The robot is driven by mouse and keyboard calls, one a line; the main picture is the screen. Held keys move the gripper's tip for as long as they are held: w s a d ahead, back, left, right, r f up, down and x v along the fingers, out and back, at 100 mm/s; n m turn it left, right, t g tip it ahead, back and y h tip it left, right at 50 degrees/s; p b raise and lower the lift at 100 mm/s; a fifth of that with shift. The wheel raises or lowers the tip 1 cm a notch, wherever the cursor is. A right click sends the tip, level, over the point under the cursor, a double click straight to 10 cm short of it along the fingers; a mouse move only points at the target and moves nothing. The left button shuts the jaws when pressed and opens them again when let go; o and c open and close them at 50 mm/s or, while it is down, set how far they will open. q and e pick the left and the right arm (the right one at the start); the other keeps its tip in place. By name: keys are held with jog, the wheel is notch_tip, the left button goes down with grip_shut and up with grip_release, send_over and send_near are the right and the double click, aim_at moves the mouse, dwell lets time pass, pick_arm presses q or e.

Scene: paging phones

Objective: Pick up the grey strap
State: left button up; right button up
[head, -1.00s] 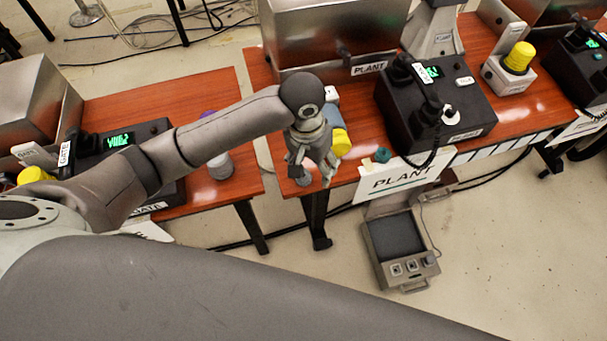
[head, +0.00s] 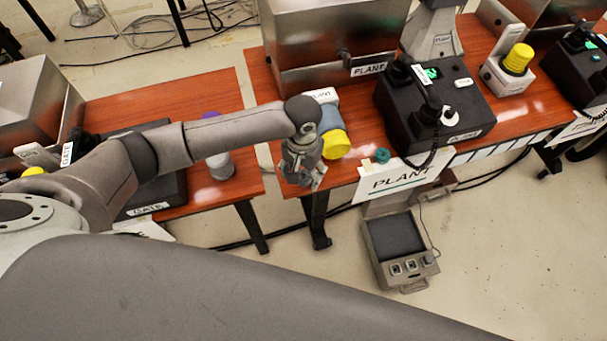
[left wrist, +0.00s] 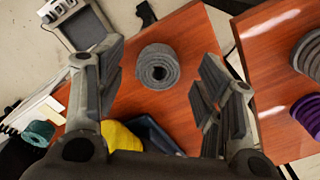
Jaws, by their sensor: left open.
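A dark grey coiled strap (left wrist: 157,66) lies on the orange-brown table near its edge. In the left wrist view it sits between the fingers of my left gripper, with bare table around it. My left gripper (head: 304,178) is open and empty over the front left corner of the plant table, and its fingers show on both sides of the coil in the wrist view. In the head view the gripper hides the strap. My right gripper is not in view.
A yellow roll (head: 336,144) and a blue-grey item lie close to the gripper. A teal coil (head: 382,155) is near the PLANT sign (head: 397,180). A black phone box (head: 430,110) stands right. Another grey roll (head: 220,165) lies on the left table, across a gap.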

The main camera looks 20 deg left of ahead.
pick_arm(q)
jog(key=shift+f, duration=0.7)
jog(key=c, duration=0.8)
jog(key=shift+c, duration=0.2)
